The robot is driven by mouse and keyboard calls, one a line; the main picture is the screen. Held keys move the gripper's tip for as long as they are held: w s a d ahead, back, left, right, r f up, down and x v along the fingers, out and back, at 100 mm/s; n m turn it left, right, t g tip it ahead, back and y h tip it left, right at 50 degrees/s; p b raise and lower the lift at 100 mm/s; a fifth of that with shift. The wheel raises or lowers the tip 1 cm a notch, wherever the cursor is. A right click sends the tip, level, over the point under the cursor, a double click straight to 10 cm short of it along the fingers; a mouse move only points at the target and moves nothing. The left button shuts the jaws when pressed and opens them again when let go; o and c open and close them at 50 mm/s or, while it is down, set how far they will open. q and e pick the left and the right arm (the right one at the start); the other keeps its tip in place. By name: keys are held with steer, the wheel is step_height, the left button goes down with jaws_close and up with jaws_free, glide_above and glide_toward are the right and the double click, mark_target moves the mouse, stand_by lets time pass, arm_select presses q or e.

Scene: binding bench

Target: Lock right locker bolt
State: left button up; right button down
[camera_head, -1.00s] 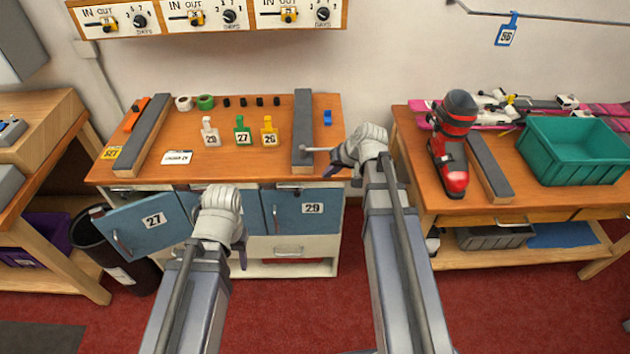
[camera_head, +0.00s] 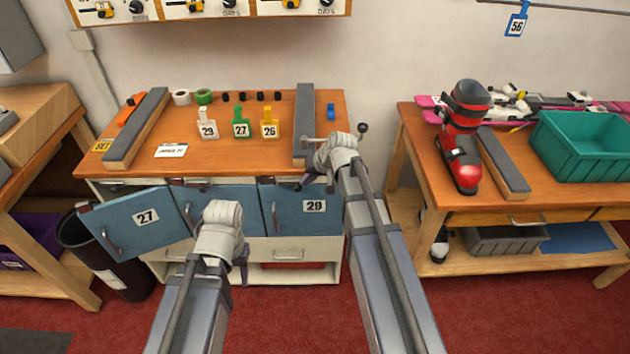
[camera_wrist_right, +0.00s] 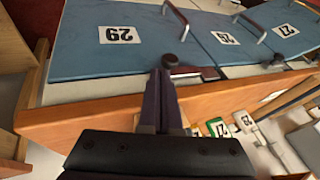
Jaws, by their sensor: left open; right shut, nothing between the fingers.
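The right locker door (camera_head: 300,207), marked 29, is blue and looks closed under the bench's front edge. It also shows in the right wrist view (camera_wrist_right: 90,38). There, a small dark round knob (camera_wrist_right: 170,61), which looks like its bolt, sits at the door's edge by the bench top. My right gripper (camera_head: 306,183) is shut and empty at the bench's front edge above door 29. In the wrist view its fingertips (camera_wrist_right: 161,74) are right at the knob; I cannot tell whether they touch. My left gripper (camera_head: 242,270) is open, low in front of the middle locker.
Door 27 (camera_head: 143,219) stands swung open at the left, near a black bin (camera_head: 122,272). Number tags and grey blocks lie on the bench top (camera_head: 230,158). A second bench at right holds a red ski boot (camera_head: 463,140) and a green crate (camera_head: 580,150).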

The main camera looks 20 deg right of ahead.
mark_target(289, 180)
steer(key=shift+a, duration=0.15)
steer(key=a, duration=0.1)
steer(key=w+a, duration=0.1)
steer(key=a, duration=0.3)
steer(key=shift+w, duration=0.25)
steer(key=shift+d, duration=0.1)
